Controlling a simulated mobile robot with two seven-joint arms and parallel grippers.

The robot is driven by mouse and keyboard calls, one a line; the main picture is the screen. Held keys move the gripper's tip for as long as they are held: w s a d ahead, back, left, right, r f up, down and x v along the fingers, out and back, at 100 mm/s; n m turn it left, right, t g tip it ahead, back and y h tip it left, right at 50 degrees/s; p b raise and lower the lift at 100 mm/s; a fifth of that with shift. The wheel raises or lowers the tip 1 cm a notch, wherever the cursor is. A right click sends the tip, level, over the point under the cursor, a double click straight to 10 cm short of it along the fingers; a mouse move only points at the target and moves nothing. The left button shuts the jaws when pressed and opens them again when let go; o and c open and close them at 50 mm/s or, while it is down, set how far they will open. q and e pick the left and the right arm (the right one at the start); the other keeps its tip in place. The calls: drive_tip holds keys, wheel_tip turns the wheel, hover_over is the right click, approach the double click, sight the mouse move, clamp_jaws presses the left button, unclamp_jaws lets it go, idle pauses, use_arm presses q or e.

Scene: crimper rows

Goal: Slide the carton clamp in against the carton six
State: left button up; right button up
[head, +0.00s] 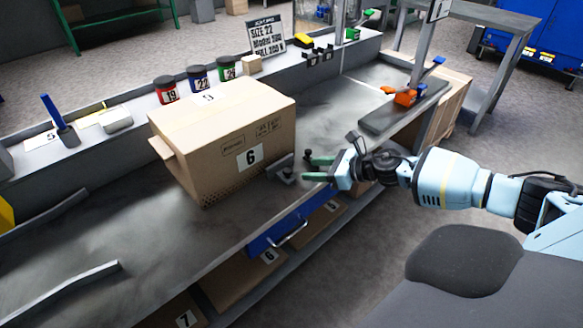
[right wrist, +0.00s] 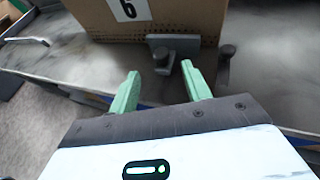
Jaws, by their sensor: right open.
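The carton six (head: 215,145) is a closed brown box with a white "6" label, standing on the grey bench. The carton clamp (head: 284,169) is a small dark grey piece on the bench by the carton's lower right corner. In the right wrist view the clamp (right wrist: 172,42) shows as a grey plate in front of the carton's (right wrist: 170,14) lower edge; I cannot tell whether they touch. My right gripper (head: 314,168) is open, its green fingers pointing at the clamp. In the right wrist view the clamp lies just beyond the fingertips (right wrist: 160,73), with nothing held. My left gripper is not in view.
A blue drawer front (head: 290,222) with a handle sits under the bench edge. Numbered pots (head: 197,79) and a sign (head: 266,36) stand behind the carton. An orange tool (head: 405,97) lies on a dark plate at right. Bench left of the carton is mostly bare, with grey rails.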

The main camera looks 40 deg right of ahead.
sight(289, 170)
drive_tip(key=shift+x, duration=3.8)
drive_tip(key=shift+c, duration=0.2)
drive_tip(key=shift+f, duration=0.1)
clamp_jaws()
